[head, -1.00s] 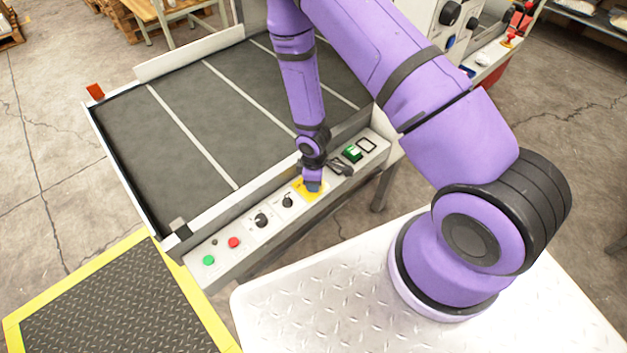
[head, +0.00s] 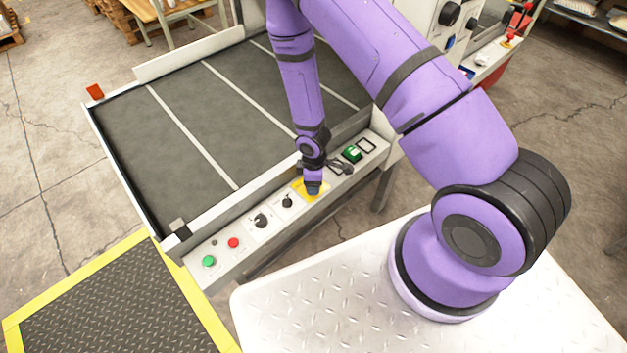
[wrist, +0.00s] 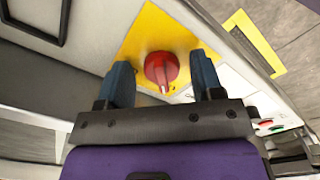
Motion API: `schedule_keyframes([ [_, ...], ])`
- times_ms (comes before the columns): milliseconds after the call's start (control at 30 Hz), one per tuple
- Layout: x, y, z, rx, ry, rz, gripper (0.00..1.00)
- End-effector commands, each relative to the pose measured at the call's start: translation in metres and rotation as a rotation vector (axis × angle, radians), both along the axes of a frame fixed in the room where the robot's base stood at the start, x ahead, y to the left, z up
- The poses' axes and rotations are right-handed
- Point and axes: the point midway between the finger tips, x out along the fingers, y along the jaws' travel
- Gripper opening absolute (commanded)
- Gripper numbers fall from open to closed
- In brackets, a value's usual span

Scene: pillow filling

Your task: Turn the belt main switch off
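The belt main switch is a red rotary knob (wrist: 161,68) on a yellow plate (wrist: 150,30) in the wrist view. In the head view the yellow plate (head: 299,187) shows on the control panel, and my gripper covers the knob. My gripper (wrist: 163,80) has its two blue fingers apart, one on each side of the red knob. A gap shows between the knob and each finger, clearer on the left. A pale mark on the knob points toward the gripper. In the head view my gripper (head: 313,188) is over the yellow plate.
The panel (head: 222,263) also bears a green button (head: 208,261), a red button (head: 233,243), black knobs (head: 261,220) and a green switch (head: 352,153). The grey conveyor belt (head: 160,150) lies behind it. A yellow-edged floor plate (head: 110,310) is at lower left.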

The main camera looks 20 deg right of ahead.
Motion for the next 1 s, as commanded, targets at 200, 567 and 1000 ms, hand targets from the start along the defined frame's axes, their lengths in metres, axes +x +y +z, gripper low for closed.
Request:
schedule_keyframes([
  [200, 0.0, 0.0, 0.006, 0.001, 0.0, -0.001, 0.6],
  [567, 0.001, 0.0, 0.057, 0.001, -0.004, -0.002, 0.6],
  [1000, 0.0, 0.0, 0.105, 0.0, -0.001, 0.0, 0.6],
])
